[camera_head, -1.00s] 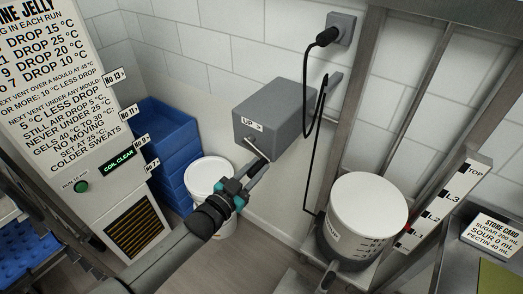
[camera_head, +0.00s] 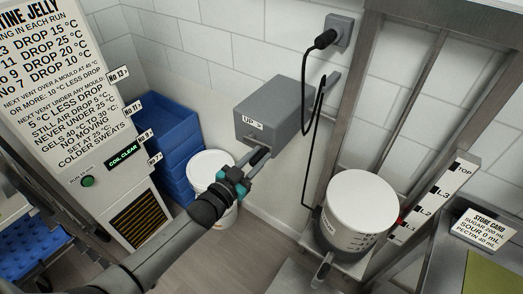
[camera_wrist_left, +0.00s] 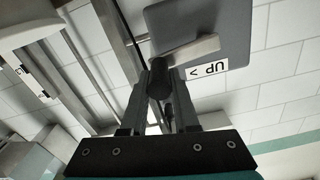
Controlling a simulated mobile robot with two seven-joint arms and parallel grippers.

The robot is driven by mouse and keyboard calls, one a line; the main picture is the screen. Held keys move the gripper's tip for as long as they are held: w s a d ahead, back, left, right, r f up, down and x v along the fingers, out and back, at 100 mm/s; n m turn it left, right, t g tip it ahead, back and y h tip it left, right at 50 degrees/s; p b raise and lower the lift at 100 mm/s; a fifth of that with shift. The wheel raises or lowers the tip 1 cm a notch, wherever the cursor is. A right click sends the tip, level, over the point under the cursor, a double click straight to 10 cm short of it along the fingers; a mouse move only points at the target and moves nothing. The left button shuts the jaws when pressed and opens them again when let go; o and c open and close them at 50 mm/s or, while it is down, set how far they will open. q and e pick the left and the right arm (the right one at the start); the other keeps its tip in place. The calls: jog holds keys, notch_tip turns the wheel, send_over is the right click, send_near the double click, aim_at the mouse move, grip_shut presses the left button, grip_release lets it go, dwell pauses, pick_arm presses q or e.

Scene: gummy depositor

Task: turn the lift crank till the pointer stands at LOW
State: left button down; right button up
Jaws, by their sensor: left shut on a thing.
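The grey lift box (camera_head: 274,112) with an "UP >" label is on the wall, and its crank is on the front face. In the left wrist view the crank's pale arm (camera_wrist_left: 192,50) ends in a dark handle (camera_wrist_left: 158,78) between my fingers. My left gripper (camera_head: 258,159) is shut on that handle, below the label. The level scale (camera_head: 437,198) reads TOP, L3, L2, L1 downward; its lower end is hidden. The red pointer (camera_head: 402,221) shows small near L1, partly behind the white tub (camera_head: 362,205); its exact mark is unclear. My right gripper is out of view.
A black cable hangs from the wall socket (camera_head: 339,32) past the box's right side. Blue crates (camera_head: 165,125) and a white bucket (camera_head: 211,165) stand left of and below the crank. A steel frame (camera_head: 345,110) stands to the right.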

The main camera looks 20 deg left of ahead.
pick_arm(q)
jog(key=shift+d+r, duration=0.15)
jog(key=shift+r, duration=0.15)
jog(key=r, duration=0.1)
jog(key=p, duration=0.1)
jog(key=a+r+p, duration=0.1)
jog(key=shift+w+r, duration=0.3)
jog(key=shift+r, duration=0.05)
jog(key=shift+a+r, duration=0.1)
jog(key=shift+a+f, duration=0.15)
jog(key=shift+f, duration=0.05)
